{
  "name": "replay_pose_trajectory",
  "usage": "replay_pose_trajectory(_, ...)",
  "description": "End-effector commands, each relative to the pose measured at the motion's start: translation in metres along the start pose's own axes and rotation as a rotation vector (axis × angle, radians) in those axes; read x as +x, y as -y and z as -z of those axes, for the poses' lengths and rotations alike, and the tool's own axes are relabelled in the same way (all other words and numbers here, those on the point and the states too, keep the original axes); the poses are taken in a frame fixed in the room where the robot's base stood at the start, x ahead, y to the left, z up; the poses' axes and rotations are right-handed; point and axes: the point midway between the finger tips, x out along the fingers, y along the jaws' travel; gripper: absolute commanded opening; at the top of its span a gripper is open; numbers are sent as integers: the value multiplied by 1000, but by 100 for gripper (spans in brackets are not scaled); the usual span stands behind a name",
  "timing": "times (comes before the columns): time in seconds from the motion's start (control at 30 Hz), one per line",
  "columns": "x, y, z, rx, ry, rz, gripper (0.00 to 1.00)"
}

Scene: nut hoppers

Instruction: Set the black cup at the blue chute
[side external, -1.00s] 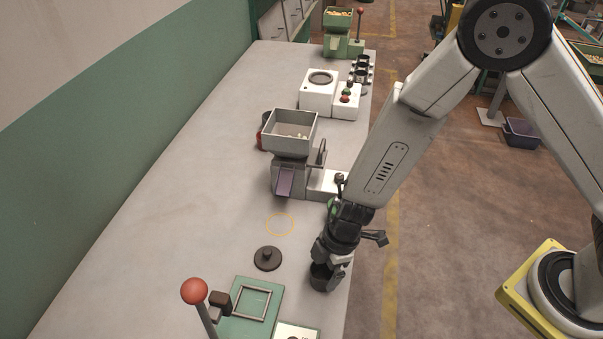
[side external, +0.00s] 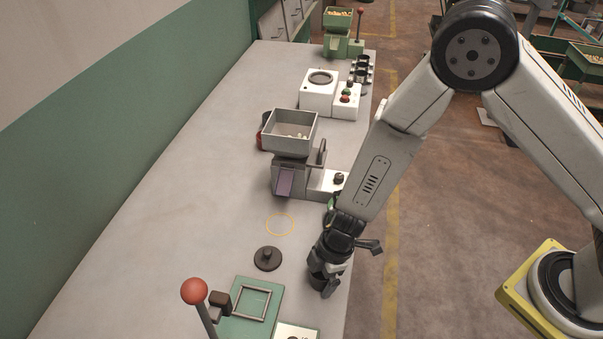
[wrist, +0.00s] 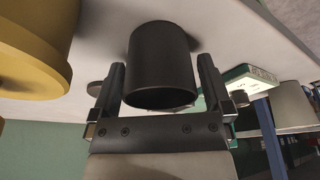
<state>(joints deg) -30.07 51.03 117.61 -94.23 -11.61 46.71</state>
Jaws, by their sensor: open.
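The black cup (wrist: 160,55) stands upright-looking between the two fingers of my gripper (wrist: 162,68) in the wrist view. The fingers are open, one on each side of the cup, with a visible gap on both sides. In the side view my gripper (side external: 327,284) is low at the table's right edge, and it largely hides the cup. A grey hopper (side external: 290,133) further up the table has a purple-blue chute (side external: 285,182) on its front. A thin yellow ring (side external: 280,224) is marked on the table just before this chute, with nothing inside it.
A dark knobbed disc (side external: 267,258) lies left of my gripper. A green plate with a square frame (side external: 253,302) and a red-balled lever (side external: 194,291) are nearer. A yellow cup-like object (wrist: 38,45) shows in the wrist view. The table's left side is clear.

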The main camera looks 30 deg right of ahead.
Motion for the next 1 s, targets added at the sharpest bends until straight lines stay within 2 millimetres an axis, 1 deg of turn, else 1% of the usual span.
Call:
replay_pose_trajectory(0.03,0,0,0,0,0,0,90)
replay_pose_trajectory(0.07,0,0,0,0,0,0,81)
replay_pose_trajectory(0.1,0,0,0,0,0,0,68)
replay_pose_trajectory(0.17,0,0,0,0,0,0,49)
replay_pose_trajectory(0.2,0,0,0,0,0,0,36)
replay_pose_trajectory(0.27,0,0,0,0,0,0,17)
replay_pose_trajectory(0.3,0,0,0,0,0,0,5)
replay_pose_trajectory(0.73,-3,0,1,-2,-1,0,4)
replay_pose_trajectory(1.0,-15,0,5,-2,-2,0,4)
